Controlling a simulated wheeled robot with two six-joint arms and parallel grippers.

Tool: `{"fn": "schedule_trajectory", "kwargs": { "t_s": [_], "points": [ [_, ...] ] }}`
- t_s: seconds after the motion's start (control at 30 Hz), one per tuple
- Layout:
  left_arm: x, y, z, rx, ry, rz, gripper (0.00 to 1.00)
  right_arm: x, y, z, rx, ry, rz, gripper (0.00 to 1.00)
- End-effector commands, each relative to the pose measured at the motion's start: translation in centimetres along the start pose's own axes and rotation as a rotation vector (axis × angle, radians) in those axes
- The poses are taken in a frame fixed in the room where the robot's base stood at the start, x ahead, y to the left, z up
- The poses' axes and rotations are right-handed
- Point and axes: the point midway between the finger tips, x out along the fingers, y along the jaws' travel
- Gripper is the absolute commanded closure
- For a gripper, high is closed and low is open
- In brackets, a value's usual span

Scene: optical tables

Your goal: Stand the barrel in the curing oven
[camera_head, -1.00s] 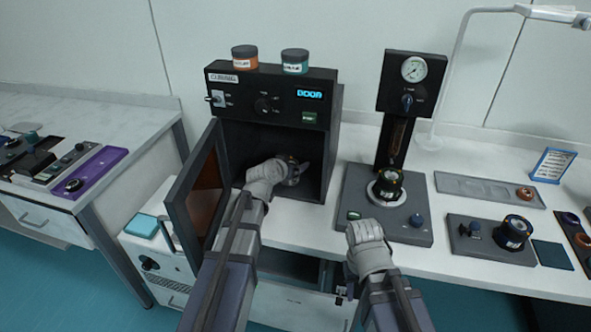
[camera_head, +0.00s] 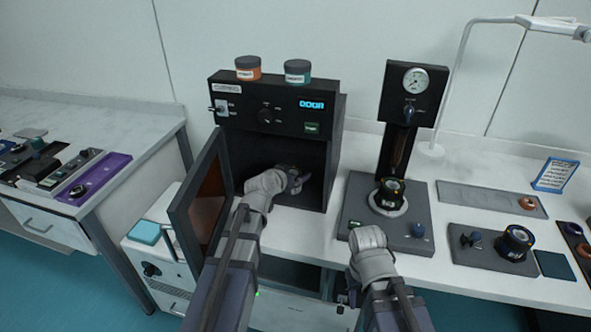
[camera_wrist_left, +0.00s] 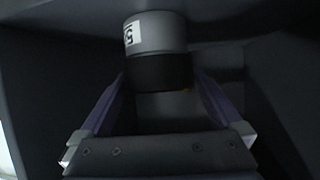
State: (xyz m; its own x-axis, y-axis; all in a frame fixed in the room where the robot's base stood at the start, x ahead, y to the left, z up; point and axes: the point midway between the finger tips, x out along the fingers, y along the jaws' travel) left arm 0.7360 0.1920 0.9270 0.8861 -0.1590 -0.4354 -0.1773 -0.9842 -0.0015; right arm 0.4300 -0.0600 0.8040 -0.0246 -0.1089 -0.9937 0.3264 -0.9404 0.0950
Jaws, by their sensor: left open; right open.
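The curing oven (camera_head: 225,88) is a black box with its door (camera_head: 206,200) swung open to the left and a blue lit display. My left gripper (camera_head: 297,180) is inside the chamber. In the left wrist view the barrel (camera_wrist_left: 157,40), a grey and black cylinder with a white label, appears between the two spread fingers (camera_wrist_left: 160,95). The fingers look open beside it, and its contact with the oven floor is hard to see. In the head view the barrel is mostly hidden in the dark chamber. My right gripper (camera_head: 345,285) is low before the bench, its fingers barely visible.
Orange-banded (camera_head: 248,68) and teal (camera_head: 297,71) jars stand on the oven. Right of it is a gauge station (camera_head: 360,215) holding a black cylindrical part (camera_head: 390,191). Another fixture (camera_head: 465,250) lies farther right. A side bench (camera_head: 150,135) stands left.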

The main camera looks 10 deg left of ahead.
Motion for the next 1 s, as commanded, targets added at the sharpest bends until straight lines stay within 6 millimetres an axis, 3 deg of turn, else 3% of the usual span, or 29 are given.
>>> {"fn": "schedule_trajectory", "kwargs": {
  "t_s": [0.03, 0.1, 0.4, 0.6, 1.0],
  "points": [
    [-1.9, 0.1, -0.3, -0.002, 0.000, -0.001, 0.00, -1.0, 0.1, 0.1, 0.000, 0.000, 0.000, 0.55],
    [-3.4, 0.1, -0.3, -0.003, 0.000, -0.001, 0.00, -1.7, 0.2, 0.1, 0.000, 0.000, 0.000, 0.55],
    [-8.3, 0.0, -0.2, -0.002, 0.000, -0.002, 0.00, -3.7, 0.4, 0.2, 0.000, 0.000, 0.000, 0.55],
    [-9.5, 0.0, -0.1, -0.002, 0.000, 0.000, 0.00, -4.2, 0.4, 0.2, 0.000, 0.000, 0.000, 0.55],
    [-9.6, 0.0, 0.0, -0.001, 0.000, 0.000, 0.00, -4.2, 0.4, 0.2, 0.000, 0.000, 0.000, 0.55]
  ]
}}
